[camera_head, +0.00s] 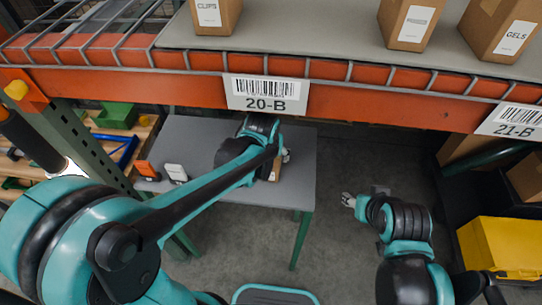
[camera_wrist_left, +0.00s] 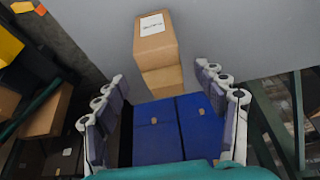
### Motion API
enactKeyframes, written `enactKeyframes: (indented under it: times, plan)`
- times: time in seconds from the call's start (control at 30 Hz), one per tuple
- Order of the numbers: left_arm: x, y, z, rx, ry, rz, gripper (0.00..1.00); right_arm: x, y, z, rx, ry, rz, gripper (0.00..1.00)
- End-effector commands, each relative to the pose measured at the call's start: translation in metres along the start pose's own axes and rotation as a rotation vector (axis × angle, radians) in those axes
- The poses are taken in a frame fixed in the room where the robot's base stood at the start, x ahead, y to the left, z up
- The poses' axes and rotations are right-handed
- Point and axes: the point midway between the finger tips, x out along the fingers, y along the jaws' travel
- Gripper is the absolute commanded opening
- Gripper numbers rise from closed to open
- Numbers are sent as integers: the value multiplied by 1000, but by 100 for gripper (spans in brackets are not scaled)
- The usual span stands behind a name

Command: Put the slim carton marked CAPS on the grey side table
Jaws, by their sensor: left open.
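A brown slim carton (camera_wrist_left: 152,42) with a white label is at the grey side table (camera_wrist_left: 235,40) in the left wrist view. The label is too small to read. In the head view only a small brown part of the carton (camera_head: 275,171) shows on the side table (camera_head: 298,185), the rest hidden by my left arm. My left gripper (camera_wrist_left: 162,78) is open, its fingers on either side of the carton's near end and apart from it. My right gripper (camera_head: 349,201) is over the floor, right of the table; its jaw state is unclear.
An orange item (camera_head: 147,170) and a white item (camera_head: 176,173) stand at the table's left. The orange shelf beam (camera_head: 190,90) crosses above the table, with cartons marked CLIPS (camera_head: 212,15) and GELS (camera_head: 510,38) on its shelf. A yellow bin (camera_head: 503,245) stands right.

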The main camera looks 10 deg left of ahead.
Motion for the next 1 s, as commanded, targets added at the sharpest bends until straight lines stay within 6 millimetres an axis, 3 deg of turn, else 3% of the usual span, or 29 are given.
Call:
enactKeyframes:
  times: [0.2,0.8,1.0]
  plan:
    - [-24,0,0,0,0,0,71,-5,0,-3,0,0,0,50]
    - [-26,-1,1,-1,1,0,71,-4,0,-3,0,0,0,50]
    - [-27,-21,25,-13,31,2,71,19,0,13,0,0,0,50]
